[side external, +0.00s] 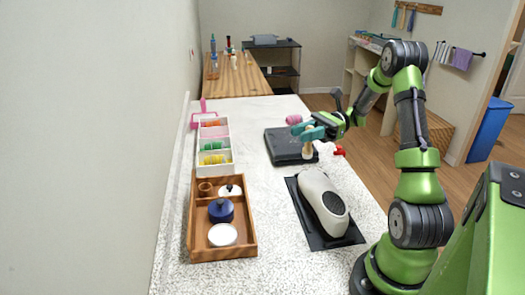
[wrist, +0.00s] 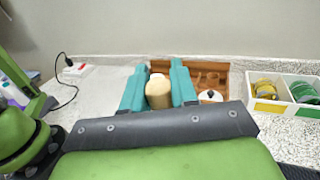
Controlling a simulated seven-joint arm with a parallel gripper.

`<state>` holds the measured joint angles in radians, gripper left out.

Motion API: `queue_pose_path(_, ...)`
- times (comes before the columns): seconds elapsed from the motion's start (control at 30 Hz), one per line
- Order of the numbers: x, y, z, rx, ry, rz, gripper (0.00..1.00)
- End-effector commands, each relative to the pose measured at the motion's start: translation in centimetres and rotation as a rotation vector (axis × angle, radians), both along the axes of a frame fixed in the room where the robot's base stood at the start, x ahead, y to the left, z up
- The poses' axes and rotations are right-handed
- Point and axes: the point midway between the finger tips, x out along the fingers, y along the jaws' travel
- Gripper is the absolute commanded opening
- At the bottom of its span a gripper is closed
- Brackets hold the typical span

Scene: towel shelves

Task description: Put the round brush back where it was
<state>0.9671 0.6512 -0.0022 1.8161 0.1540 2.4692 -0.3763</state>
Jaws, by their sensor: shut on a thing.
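My gripper (side external: 313,132) is above the counter, beside the dark flat case, with its teal fingers shut on a tan, rounded thing. I take this for the round brush (side external: 308,149); its bristles cannot be made out. In the wrist view the brush (wrist: 158,92) is between the two teal fingers (wrist: 158,88), with a light top and a small reddish spot. A wooden tray (side external: 191,235) lies at the near left of the counter, holding a blue lidded jar (side external: 221,210), white round pieces and a small brown cup. The tray (wrist: 222,69) is partly hidden behind the fingers in the wrist view.
White bins (side external: 216,170) with coloured rolls stand beyond the tray. A dark flat case (side external: 284,148) lies near the gripper. A white device (side external: 322,202) lies on a black mat. A pink thing (side external: 293,119) and a red piece (side external: 339,151) show near the gripper. Counter between tray and mat is clear.

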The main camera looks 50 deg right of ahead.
Motion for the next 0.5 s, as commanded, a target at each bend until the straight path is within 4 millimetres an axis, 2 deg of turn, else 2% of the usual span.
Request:
queue_pose_path(0.2,6.0,7.5,1.5,0.0,0.001,0.045,0.0)
queue_pose_path(0.5,13.9,16.2,2.8,0.005,0.007,-0.131,0.0)
